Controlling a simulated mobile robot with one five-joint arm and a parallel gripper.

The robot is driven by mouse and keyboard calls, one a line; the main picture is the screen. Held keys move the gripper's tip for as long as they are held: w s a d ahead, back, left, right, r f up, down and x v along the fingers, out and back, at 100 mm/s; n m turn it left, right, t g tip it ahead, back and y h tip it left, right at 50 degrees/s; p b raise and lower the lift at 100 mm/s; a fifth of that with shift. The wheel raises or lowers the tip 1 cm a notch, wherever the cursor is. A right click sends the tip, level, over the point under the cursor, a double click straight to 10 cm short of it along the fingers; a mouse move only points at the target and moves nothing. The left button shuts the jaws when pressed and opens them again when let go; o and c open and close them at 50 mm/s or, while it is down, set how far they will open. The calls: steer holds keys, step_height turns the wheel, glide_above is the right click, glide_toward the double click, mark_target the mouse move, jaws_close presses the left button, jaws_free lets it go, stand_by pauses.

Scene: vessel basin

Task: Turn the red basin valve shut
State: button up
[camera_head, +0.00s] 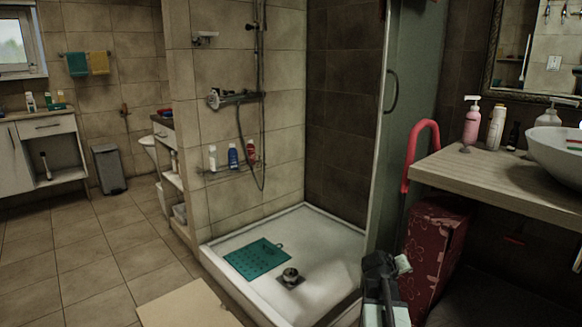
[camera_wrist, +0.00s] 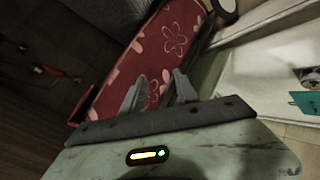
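The red suitcase with a flower pattern (camera_wrist: 158,45) lies beyond the fingers. In the head view my gripper (camera_head: 388,268) is left of the suitcase and well away from the valve.
The suitcase also shows in the head view (camera_head: 434,240), under the counter's left end, beside the shower's glass panel (camera_head: 408,110). The counter (camera_head: 480,170) carries a white basin (camera_head: 556,152) and bottles. The shower tray (camera_head: 325,240) is left; tiled floor (camera_head: 80,255) lies open further left.

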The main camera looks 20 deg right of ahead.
steer(key=w+a+f+n+g+y+p, duration=0.1)
steer(key=a+f+y, duration=0.15)
steer(key=a, duration=0.95)
steer(key=w+a+f+y+p, duration=0.1)
steer(key=w+a+y, duration=0.15)
steer(key=a, duration=0.85)
steer(key=s+a+n+g+y+p, duration=0.15)
steer(key=s+a, duration=0.25)
steer(key=a, duration=0.9)
steer(key=s+a+n+g+y+p, duration=0.1)
steer(key=s+a+g+y, duration=0.15)
steer(key=a, duration=0.95)
step_height(320, 180, up, 37)
steer(key=p, duration=3.7)
steer(key=shift+s+d+t+y+p, duration=0.2)
steer(key=shift+s+t+y+p, duration=0.1)
steer(key=shift+t+y+p, duration=0.1)
